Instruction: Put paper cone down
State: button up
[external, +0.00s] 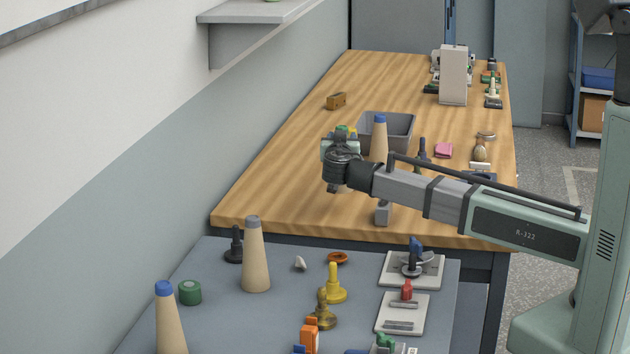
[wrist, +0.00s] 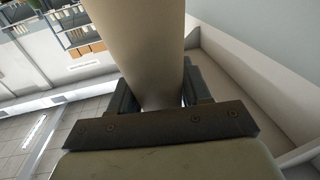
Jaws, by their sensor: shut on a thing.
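In the wrist view my gripper (wrist: 157,92) is shut on a beige paper cone (wrist: 140,40), which fills the upper middle of the picture between the two dark fingers. In the external view my gripper end (external: 341,150) is over the wooden table, left of a blue-tipped beige cone (external: 379,143). That cone shows upright in front of the grey bin, its lower part hidden behind my arm. I cannot tell whether it is the held one. Two more cones stand on the grey-blue table: a grey-tipped one (external: 255,258) and a blue-tipped one (external: 169,318).
The grey bin (external: 401,131) stands on the wooden table (external: 290,170). A pink block (external: 443,150) and small parts lie to its right. The wooden table's left side is mostly clear. Several spools and fixtures crowd the grey-blue table (external: 205,262).

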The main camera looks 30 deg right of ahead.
jog(key=shift+f, duration=2.4)
jog(key=o, duration=1)
jog(key=shift+f, duration=0.1)
jog(key=shift+o, duration=0.2)
jog(key=v, duration=1.2)
jog(key=shift+c, duration=0.3)
